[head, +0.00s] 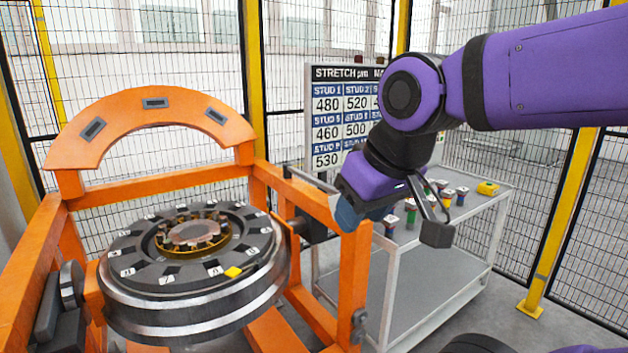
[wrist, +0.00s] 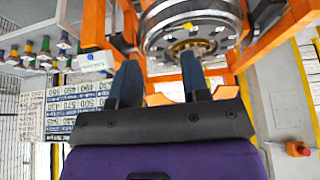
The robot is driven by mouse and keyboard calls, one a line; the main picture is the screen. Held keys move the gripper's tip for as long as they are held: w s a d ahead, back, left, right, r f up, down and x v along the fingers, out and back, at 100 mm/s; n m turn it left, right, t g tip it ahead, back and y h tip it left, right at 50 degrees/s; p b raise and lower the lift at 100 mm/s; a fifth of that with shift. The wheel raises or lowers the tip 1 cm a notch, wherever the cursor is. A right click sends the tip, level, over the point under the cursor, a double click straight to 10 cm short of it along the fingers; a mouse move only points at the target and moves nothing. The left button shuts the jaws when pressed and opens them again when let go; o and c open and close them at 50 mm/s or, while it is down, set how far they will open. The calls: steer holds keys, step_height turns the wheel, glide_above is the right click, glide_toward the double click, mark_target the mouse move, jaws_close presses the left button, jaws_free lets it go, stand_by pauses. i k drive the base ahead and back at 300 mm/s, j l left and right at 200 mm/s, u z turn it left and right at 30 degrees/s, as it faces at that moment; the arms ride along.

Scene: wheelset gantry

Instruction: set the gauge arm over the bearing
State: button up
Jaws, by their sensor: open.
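The bearing (head: 193,237) is a round hub with brass-coloured parts and a ring of small studs, at the centre of a dark, numbered disc (head: 150,252) on a thick steel wheel (head: 190,305). A small yellow tab (head: 233,271) lies on the disc's front right; I cannot tell whether it belongs to the gauge arm, which I cannot clearly pick out. My gripper (head: 347,213) is open and empty, right of the wheel and apart from it. In the wrist view, the blue fingers (wrist: 160,82) point toward the wheel (wrist: 192,42), with nothing between them.
An orange frame (head: 355,270) surrounds the wheel, with an orange arch (head: 150,112) behind. A grey cart (head: 440,280) with several coloured pieces and a yellow block (head: 487,188) stands right. A stretch-value board (head: 343,115) and mesh fencing stand behind.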

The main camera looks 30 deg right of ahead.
mark_target(288, 170)
steer(key=i+l+z, duration=0.6)
steer(key=i+l, duration=0.2)
steer(key=i, duration=0.1)
